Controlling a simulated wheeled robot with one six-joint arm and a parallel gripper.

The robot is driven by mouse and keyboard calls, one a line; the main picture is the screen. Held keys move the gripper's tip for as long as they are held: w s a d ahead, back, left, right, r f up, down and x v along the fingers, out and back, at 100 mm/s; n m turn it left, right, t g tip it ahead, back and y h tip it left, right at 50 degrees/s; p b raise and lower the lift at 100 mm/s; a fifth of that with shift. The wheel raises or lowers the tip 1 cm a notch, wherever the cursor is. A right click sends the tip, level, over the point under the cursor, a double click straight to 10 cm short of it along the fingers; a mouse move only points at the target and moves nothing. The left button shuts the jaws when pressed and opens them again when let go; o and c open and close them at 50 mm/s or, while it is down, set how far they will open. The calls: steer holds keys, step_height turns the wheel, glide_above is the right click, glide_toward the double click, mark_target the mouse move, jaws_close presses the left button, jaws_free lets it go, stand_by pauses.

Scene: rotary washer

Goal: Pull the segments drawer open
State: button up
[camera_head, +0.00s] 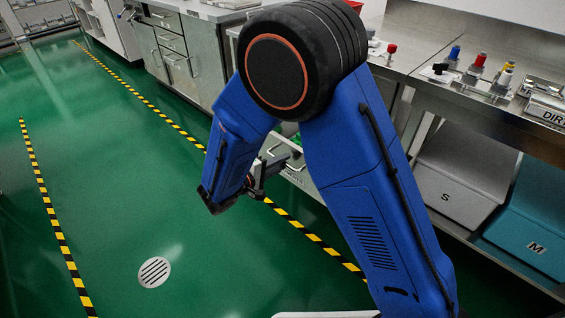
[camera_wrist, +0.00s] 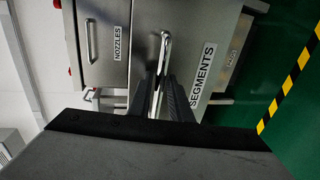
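The segments drawer (camera_wrist: 213,38) has a grey metal front with a white label reading SEGMENTS, turned on its side in the wrist view. Its bar handle (camera_wrist: 165,45) runs down the picture between the two dark fingers of my gripper (camera_wrist: 161,80). The fingers lie close on both sides of the bar, with little gap, and appear shut on it. My fingers cover part of the handle and drawer front. In the head view my gripper (camera_head: 258,182) is beside the cabinet, and my arm hides most of the drawer. I cannot tell how far the drawer stands out.
The nozzles drawer (camera_wrist: 100,40), with its own handle, lies beside it. In the head view, a bench with an S bin (camera_head: 455,190) and a teal M bin (camera_head: 535,225) stands at the right. Green floor with striped tape is clear at the left.

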steer(key=v, duration=1.6)
steer(key=shift+s+a, duration=0.25)
steer(key=shift+s, duration=0.05)
steer(key=d+r+m+g+y, duration=0.15)
steer(key=d+r+g, duration=0.25)
steer(key=d, duration=0.9)
steer(key=d+r+m+g+y, duration=0.1)
steer(key=d+r+m+g, duration=0.3)
steer(key=d, duration=0.9)
steer(key=s+d+r+m+y, duration=0.2)
steer(key=s+d+y, duration=0.2)
steer(key=s+d, duration=0.3)
steer(key=s+d+r+m+t+y, duration=0.1)
steer(key=s+d+r+y, duration=0.2)
steer(key=s+d, duration=0.5)
steer(key=shift+s+m+t+y, duration=0.35)
steer(key=shift+s+y, duration=0.3)
steer(key=shift+s, duration=0.4)
steer(key=shift+r, duration=0.1)
